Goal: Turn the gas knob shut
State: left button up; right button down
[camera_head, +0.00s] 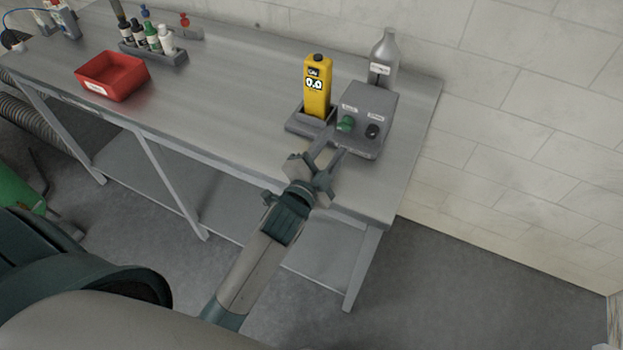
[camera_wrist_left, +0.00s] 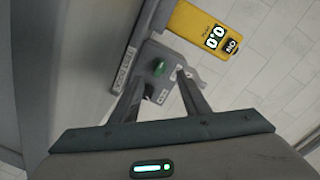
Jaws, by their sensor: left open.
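A grey control box (camera_head: 368,103) sits near the right end of the metal bench. Its front carries a green knob (camera_head: 346,123) on the left and a black knob (camera_head: 373,131) on the right; small labels above them are too small to read. My left gripper (camera_head: 333,143) is open in front of the box, its fingers pointing toward the green knob. In the left wrist view the green knob (camera_wrist_left: 158,68) shows between the two fingertips (camera_wrist_left: 161,76), and I cannot tell whether they touch it. The black knob (camera_wrist_left: 149,91) is partly beside the left finger. My right gripper is out of view.
A yellow gas meter (camera_head: 317,88) reading 0.0 stands in a cradle left of the box. A grey bottle (camera_head: 385,58) stands behind it. A red bin (camera_head: 112,75) and a rack of small bottles (camera_head: 153,48) are at the far left. The bench middle (camera_head: 220,95) is clear.

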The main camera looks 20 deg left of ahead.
pick_arm(q)
jog(key=s+b, duration=0.2)
jog(key=s, duration=0.9)
jog(key=shift+s+a+r, duration=0.15)
jog(key=shift+a+r, duration=0.05)
jog(key=shift+r, duration=0.15)
